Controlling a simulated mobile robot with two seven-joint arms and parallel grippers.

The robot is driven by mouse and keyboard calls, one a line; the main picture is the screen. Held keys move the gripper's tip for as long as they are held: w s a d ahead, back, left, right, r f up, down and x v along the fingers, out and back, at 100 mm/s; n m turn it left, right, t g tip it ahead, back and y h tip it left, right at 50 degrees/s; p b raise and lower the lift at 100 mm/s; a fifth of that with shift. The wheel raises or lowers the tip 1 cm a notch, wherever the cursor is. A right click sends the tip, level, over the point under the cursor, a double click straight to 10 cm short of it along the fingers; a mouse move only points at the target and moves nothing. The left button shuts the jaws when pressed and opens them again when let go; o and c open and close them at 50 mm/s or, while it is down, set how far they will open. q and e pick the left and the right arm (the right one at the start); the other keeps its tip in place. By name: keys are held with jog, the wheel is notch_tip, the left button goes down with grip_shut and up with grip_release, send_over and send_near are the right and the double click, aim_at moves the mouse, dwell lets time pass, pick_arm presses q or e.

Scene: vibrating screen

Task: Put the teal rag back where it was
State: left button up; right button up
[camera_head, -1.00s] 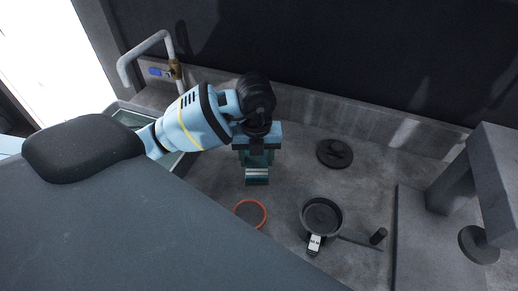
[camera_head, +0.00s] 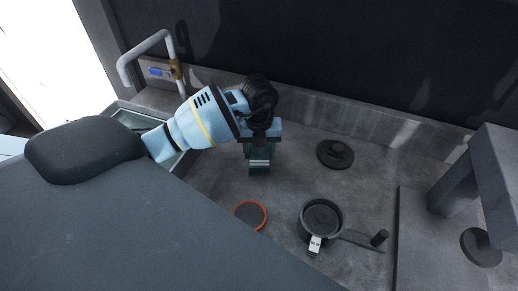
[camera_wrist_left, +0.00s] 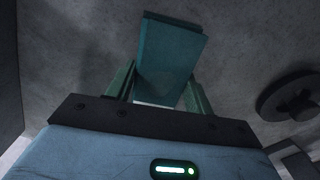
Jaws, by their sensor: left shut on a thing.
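The teal rag (camera_wrist_left: 170,50) shows in the left wrist view as a flat folded teal piece held between the fingers of my left gripper (camera_wrist_left: 155,85). In the head view my left gripper (camera_head: 259,160) points down over the grey counter, and the rag is mostly hidden by it there. The gripper is shut on the rag. I cannot tell whether the rag touches the counter. My right gripper is not in view.
An orange-rimmed disc (camera_head: 250,214), a dark round pot (camera_head: 321,216) with a white tag, and a dark lid (camera_head: 335,153) are on the counter (camera_head: 215,180). A sink with a tap (camera_head: 150,42) is at left. A grey stand (camera_head: 480,180) is at right.

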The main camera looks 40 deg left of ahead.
aim_at(259, 151)
pick_arm(q)
jog(key=shift+f, duration=0.15)
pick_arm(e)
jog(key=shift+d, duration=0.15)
pick_arm(q)
jog(key=o, duration=0.9)
notch_tip(259, 151, up, 12)
jog(key=shift+r+p, duration=0.2)
jog(key=shift+p, duration=0.3)
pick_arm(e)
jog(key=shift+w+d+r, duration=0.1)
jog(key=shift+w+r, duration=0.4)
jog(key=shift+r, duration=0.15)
